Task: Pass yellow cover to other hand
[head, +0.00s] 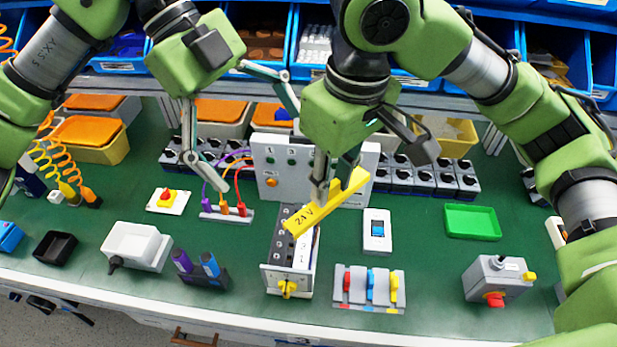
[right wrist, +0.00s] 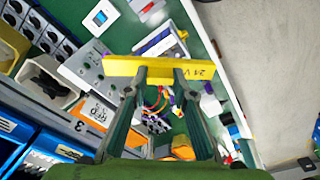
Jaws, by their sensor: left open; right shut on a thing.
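The yellow cover (head: 304,218), a long bar marked "24 V", is held tilted above the table in the head view. My right gripper (head: 335,186) is shut on it. In the right wrist view the yellow cover (right wrist: 118,67) lies across both fingertips of the right gripper (right wrist: 161,74), sticking out on both sides. My left gripper (head: 258,148) is open and empty, to the left of the cover and apart from it, with its fingers spread wide.
Below the cover stands a switch box (head: 275,279) with a yellow knob. A grey panel (head: 258,160) with buttons stands behind. Colored switches (head: 369,290), a green tray (head: 472,222) and a grey box (head: 497,280) are at right. Blue bins line the back shelf.

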